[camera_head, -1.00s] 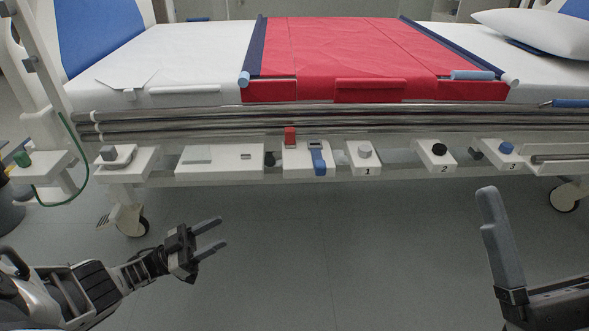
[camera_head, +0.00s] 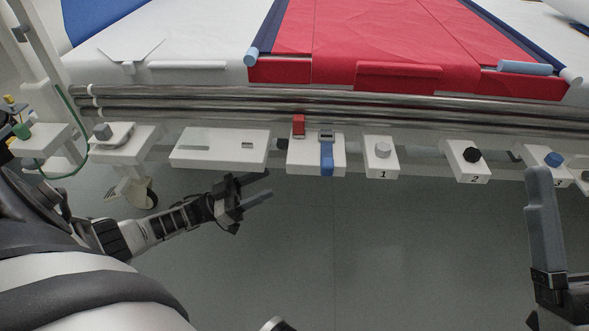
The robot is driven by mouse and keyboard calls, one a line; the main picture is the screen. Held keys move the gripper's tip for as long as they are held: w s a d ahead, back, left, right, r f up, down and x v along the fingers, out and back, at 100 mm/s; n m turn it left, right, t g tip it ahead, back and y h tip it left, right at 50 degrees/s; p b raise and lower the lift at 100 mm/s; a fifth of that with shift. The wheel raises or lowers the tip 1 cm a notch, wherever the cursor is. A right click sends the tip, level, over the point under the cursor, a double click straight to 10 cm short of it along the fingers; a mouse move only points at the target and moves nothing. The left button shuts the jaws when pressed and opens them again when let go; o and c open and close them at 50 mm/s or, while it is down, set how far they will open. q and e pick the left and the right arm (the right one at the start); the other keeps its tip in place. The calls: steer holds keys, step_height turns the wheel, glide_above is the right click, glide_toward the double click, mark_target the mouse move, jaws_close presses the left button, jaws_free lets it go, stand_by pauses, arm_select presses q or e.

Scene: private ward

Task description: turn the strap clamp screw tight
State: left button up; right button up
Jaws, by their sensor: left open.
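A white plate (camera_head: 302,161) on the bed's side rail carries a blue strap (camera_head: 327,158) with a grey buckle and a small red block (camera_head: 298,126). To its right are a grey knob (camera_head: 382,150) on plate 1, a black knob (camera_head: 472,155) on plate 2 and a blue knob (camera_head: 553,159) on plate 3. I cannot tell which part is the strap clamp screw. My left gripper (camera_head: 270,182) is open and empty, below and left of the strap plate, touching nothing visible. My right gripper (camera_head: 543,225) shows one upright finger, below plate 3; its opening is unclear.
The bed with a red sheet (camera_head: 360,40) fills the back. Metal rails (camera_head: 220,103) run above the plates. A slotted white plate (camera_head: 218,147) and a grey knob (camera_head: 103,131) on a bracket lie to the left. The floor (camera_head: 350,260) in front is clear.

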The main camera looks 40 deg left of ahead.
arm_select(q)
steer(key=x, duration=0.9)
steer(key=shift+s, duration=0.1)
steer(key=c, duration=1)
